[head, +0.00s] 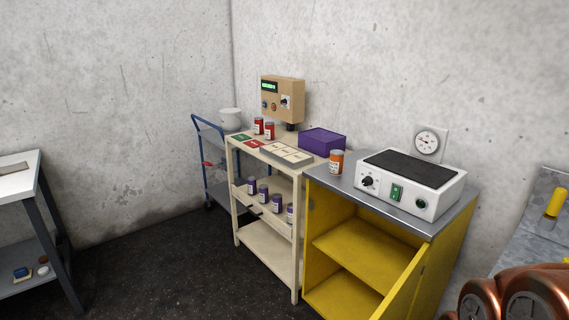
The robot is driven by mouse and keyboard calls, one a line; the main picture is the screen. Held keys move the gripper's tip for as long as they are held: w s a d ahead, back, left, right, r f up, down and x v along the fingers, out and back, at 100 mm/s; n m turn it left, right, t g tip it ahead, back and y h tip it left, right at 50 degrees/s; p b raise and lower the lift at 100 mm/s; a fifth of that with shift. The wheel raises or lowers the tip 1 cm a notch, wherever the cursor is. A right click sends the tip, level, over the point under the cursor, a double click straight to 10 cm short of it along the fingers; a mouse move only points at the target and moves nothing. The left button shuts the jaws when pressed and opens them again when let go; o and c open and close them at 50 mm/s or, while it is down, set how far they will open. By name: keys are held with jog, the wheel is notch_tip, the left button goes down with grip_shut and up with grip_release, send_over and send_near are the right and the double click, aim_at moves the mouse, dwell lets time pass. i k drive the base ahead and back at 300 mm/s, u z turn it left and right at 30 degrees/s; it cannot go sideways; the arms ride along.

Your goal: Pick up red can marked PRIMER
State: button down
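Two small red cans stand upright close together at the back left of the cream shelf unit's top (237,142). One red can (258,126) is at the left and the other red can (270,131) is just right of it. Both have white labels, but the print is too small to read, so I cannot tell which is marked PRIMER. My gripper is not in view; only copper-coloured links of my arm show at the bottom right.
An orange can (336,162) stands on the yellow cabinet's grey top, beside a white hotplate-like device (410,183). A purple box (321,142), a pale tray (286,154) and green and red cards lie near the red cans. Several purple cans (263,193) fill the middle shelf. The dark floor in front is clear.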

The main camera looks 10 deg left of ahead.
aim_at(258, 121)
jog(key=z, duration=2.6)
jog(key=k, duration=1.7)
jog(key=u, duration=2.85)
jog(key=i, duration=3.15)
